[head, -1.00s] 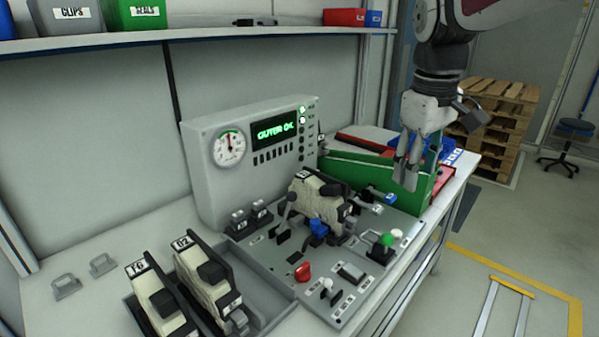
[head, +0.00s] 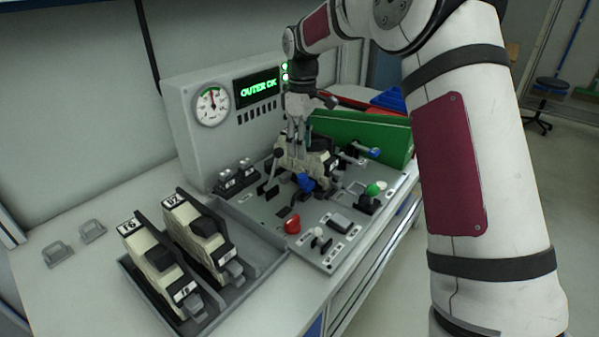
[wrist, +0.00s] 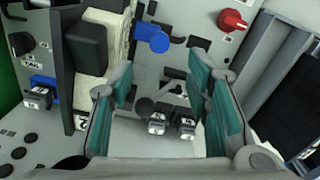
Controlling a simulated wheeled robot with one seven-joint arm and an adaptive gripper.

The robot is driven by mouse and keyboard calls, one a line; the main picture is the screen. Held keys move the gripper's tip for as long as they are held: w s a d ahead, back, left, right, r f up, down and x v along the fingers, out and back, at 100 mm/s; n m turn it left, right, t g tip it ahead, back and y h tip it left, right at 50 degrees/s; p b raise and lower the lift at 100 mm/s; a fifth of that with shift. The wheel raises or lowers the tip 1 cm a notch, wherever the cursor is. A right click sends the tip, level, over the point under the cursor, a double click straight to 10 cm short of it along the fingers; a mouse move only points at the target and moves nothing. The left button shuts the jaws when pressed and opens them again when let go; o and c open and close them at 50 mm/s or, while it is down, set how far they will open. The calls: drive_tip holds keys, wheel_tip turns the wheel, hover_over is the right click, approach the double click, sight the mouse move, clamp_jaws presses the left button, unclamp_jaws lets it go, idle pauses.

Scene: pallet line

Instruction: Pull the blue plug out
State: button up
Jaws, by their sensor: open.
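The blue plug (head: 305,182) sits on the front of the cream and black unit (head: 322,150) on the grey panel (head: 330,225). In the wrist view the blue plug (wrist: 152,38) lies just beyond the fingertips, near the middle of the gap between them. My gripper (head: 299,150) is pointing down over the unit, left of and above the plug in the head view. In the wrist view my gripper (wrist: 160,75) has its teal-padded fingers apart with nothing between them. The fingers do not hold the plug.
A lever with a blue end (head: 374,152) and a green knob (head: 373,189) are to the right. A black-handled lever (head: 272,168) and a red knob (head: 293,224) are nearby. The gauge box (head: 172,100) stands behind. Two units sit in a tray (head: 262,262) at left.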

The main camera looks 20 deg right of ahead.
sight(303, 176)
wheel_tip(303, 176, down, 9)
drive_tip(key=shift+d+f, duration=0.1)
idle(0.4)
